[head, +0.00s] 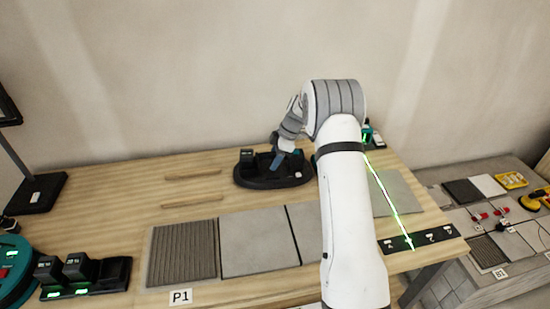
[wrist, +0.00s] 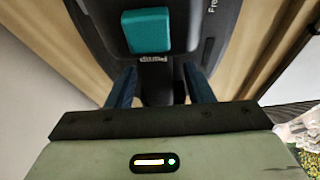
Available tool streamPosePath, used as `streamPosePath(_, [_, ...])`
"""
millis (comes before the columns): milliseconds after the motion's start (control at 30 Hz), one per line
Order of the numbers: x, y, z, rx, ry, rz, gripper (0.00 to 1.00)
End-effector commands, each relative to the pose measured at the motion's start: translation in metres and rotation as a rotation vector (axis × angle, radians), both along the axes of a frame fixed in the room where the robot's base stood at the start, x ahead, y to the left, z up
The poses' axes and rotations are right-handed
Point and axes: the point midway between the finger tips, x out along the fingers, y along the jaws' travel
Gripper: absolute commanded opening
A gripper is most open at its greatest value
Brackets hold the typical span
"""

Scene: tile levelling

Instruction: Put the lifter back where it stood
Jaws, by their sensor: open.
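The lifter (wrist: 210,25) fills the top of the wrist view as a dark body with a teal button and a small label reading "Pump". In the head view, a black oval unit (head: 270,182), which appears to be the lifter at its stand, rests on the wooden bench behind the tiles; I cannot separate the two there. My gripper (head: 278,162) is low over it. In the wrist view my gripper (wrist: 158,78) is open, with one blue finger on each side of the dark body. Whether the fingers touch it is not clear. My arm hides part of the bench.
Ribbed and plain grey tiles (head: 259,242) lie along the bench front by a P1 label (head: 181,297). A charger with battery packs (head: 80,272) stands left. A teal laser level (head: 367,135) at the back right casts a green line. A lower tiled bench (head: 482,217) is at right.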

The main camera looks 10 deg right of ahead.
Motion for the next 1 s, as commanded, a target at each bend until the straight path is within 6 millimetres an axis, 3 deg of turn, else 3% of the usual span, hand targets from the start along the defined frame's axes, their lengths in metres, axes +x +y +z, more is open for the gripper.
streamPosePath(167, [-0.001,-0.002,0.002,0.0,0.001,-0.001,0.47])
streamPosePath(600, [-0.002,-0.027,0.064,0.0,-0.002,-0.001,0.47])
streamPosePath(867, [-0.003,-0.03,0.073,-0.001,0.001,-0.002,0.47])
streamPosePath(1000, [-0.023,-0.024,0.097,-0.024,0.025,-0.084,0.47])
